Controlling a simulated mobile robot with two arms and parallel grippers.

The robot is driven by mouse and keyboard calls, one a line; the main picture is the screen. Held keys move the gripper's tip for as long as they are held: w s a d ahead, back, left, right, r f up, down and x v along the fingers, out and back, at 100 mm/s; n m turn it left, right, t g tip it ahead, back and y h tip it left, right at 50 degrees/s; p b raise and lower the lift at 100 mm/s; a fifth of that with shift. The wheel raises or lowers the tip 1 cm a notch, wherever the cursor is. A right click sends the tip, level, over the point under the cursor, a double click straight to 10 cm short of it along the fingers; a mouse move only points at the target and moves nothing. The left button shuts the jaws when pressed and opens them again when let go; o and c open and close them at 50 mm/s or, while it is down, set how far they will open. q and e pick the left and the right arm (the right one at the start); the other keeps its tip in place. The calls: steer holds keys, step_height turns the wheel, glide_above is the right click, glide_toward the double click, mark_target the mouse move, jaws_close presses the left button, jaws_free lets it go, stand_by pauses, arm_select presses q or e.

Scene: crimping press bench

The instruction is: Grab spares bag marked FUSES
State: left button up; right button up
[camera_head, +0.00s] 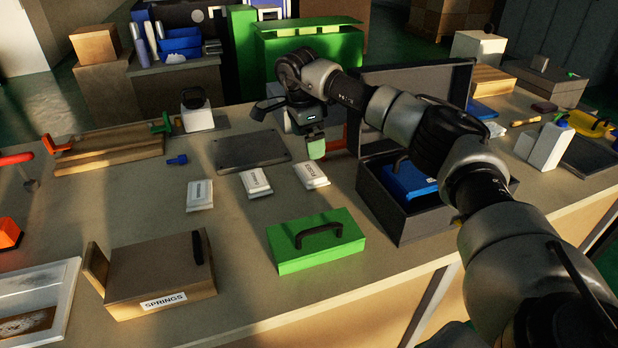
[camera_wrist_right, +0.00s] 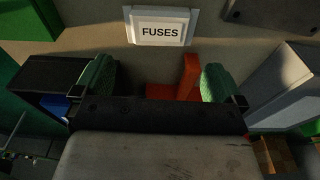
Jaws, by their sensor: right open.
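The spares bag marked FUSES (camera_wrist_right: 161,27) is a small white packet with a black-lettered label, flat on the bench, at the top middle of the right wrist view. In the head view it is the rightmost of three white packets (camera_head: 311,175), its label too small to read surely. My right gripper (camera_head: 314,146) hangs above the bench just behind the bag, apart from it. In the right wrist view its green-padded fingers (camera_wrist_right: 160,82) are spread with nothing held; the bag lies beyond them. My left gripper is not in view.
Two similar white packets (camera_head: 255,182) (camera_head: 200,195) lie to the left. A green case (camera_head: 316,240) stands in front, an open dark box (camera_head: 415,218) with a blue item to the right, a dark plate (camera_head: 252,150) behind left. An orange object (camera_wrist_right: 188,80) is below my right gripper.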

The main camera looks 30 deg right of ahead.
glide_above(310, 170)
step_height(310, 170, down, 4)
steer(key=shift+f, duration=0.15)
step_height(310, 170, down, 5)
steer(key=shift+f+b, duration=0.1)
steer(key=shift+b, duration=0.45)
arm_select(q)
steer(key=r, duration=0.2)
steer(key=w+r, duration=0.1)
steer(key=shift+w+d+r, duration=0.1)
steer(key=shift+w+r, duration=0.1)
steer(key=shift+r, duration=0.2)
arm_select(e)
steer(key=shift+c, duration=0.2)
steer(key=c, duration=0.6)
